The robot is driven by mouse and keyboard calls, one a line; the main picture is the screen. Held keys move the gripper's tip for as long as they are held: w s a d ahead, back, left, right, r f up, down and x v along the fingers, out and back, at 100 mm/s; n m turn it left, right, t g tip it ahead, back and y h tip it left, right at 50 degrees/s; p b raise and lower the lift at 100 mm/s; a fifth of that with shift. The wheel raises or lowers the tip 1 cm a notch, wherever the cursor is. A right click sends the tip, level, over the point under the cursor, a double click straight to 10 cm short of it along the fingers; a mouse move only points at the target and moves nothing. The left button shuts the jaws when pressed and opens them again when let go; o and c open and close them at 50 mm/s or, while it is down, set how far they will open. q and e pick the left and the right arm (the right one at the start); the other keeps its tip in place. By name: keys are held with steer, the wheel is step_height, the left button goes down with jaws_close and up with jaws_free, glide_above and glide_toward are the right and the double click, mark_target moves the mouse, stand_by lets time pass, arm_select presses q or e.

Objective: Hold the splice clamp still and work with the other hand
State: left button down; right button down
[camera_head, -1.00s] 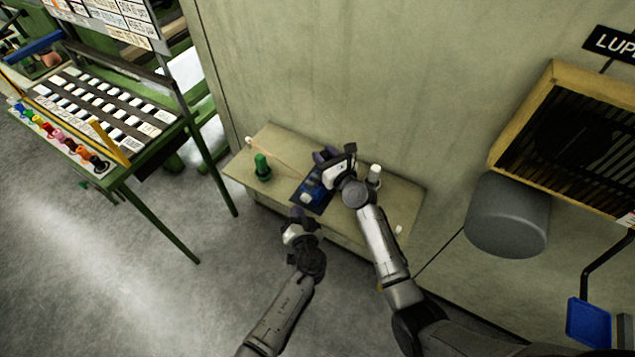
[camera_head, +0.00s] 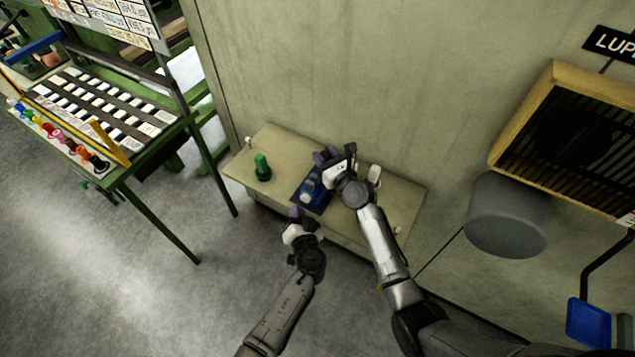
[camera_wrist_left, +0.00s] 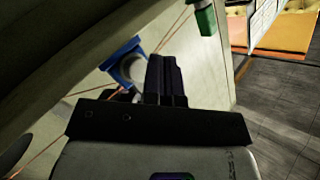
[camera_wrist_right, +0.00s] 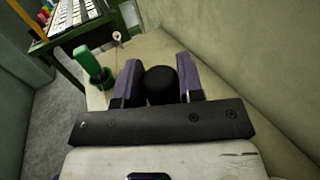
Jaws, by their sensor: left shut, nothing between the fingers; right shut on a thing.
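The blue splice clamp (camera_head: 310,186) sits on a dark mat (camera_head: 318,207) on the bench; it also shows in the left wrist view (camera_wrist_left: 123,66) with a pale round part. My right gripper (camera_head: 326,157) is at the clamp's far side. In the right wrist view its fingers are shut on a black round knob (camera_wrist_right: 161,85); whether the knob belongs to the clamp is unclear. My left gripper (camera_head: 296,212) is shut and empty at the bench's front edge. In the left wrist view its closed fingers (camera_wrist_left: 163,65) are beside a thin copper-coloured strand (camera_wrist_left: 175,27).
A green post (camera_head: 262,167) and a small white peg (camera_head: 249,142) stand on the bench's left part. A white cylinder (camera_head: 375,174) stands right of my right gripper. The wall is close behind. A green-framed rack (camera_head: 120,165) stands left, with open floor between.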

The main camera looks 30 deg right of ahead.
stand_by(0.4)
arm_select(q)
steer(key=shift+w+d, duration=0.25)
steer(key=shift+d, duration=0.15)
steer(key=shift+w+d, duration=0.4)
steer(key=shift+d, duration=0.25)
stand_by(1.0)
steer(key=shift+s+a, duration=0.4)
steer(key=shift+a, duration=0.2)
steer(key=shift+s+a, duration=0.25)
steer(key=shift+a, duration=0.2)
steer(key=s+a, duration=0.3)
steer(key=a, duration=0.2)
stand_by(0.3)
stand_by(0.6)
